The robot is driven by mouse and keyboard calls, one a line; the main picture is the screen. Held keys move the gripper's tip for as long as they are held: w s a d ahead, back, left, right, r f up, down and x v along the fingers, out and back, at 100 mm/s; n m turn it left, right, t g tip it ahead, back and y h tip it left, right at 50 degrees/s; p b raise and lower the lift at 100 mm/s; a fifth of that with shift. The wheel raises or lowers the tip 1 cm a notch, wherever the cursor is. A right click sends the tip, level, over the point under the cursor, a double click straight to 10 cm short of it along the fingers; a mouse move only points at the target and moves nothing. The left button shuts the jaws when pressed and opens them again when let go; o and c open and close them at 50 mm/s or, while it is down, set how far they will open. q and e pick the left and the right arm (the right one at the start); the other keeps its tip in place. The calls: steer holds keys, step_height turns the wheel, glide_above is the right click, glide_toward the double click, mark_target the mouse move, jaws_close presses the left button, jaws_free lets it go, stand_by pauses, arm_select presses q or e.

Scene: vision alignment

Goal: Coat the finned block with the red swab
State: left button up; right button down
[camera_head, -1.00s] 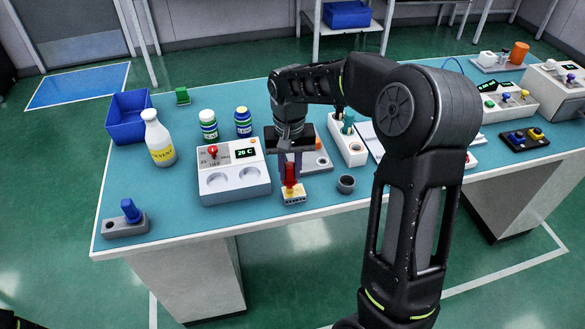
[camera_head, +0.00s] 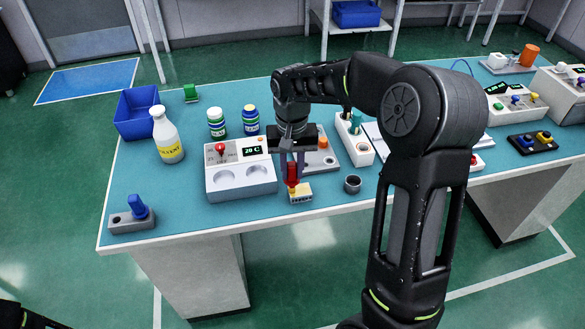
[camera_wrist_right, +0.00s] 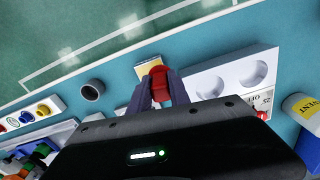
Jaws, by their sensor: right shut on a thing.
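The red swab (camera_head: 292,174) is upright in my right gripper (camera_head: 291,164), which is shut on it. The finned block (camera_head: 301,194), pale cream-yellow with small slots, lies near the table's front edge. The swab's lower end is at the block's left part; I cannot tell whether it touches. In the right wrist view the red swab (camera_wrist_right: 159,82) sits between the fingers (camera_wrist_right: 157,92), and the finned block (camera_wrist_right: 148,68) shows just beyond, partly hidden by it. My left gripper is out of view.
A white heater unit (camera_head: 240,178) with two round wells stands left of the block. A small grey cup (camera_head: 352,184) is to the right. A blue swab in a grey holder (camera_head: 131,221), a solvent bottle (camera_head: 167,138) and a blue bin (camera_head: 135,115) are farther left.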

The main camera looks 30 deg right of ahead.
steer(key=shift+r+p, duration=2.2)
steer(key=shift+r, duration=0.85)
steer(key=shift+w, duration=0.1)
steer(key=w+a+f+n, duration=0.1)
steer(key=w+a+n, duration=0.2)
steer(key=a, duration=0.9)
steer(key=shift+a+f+n, duration=0.4)
steer(key=shift+n, duration=0.8)
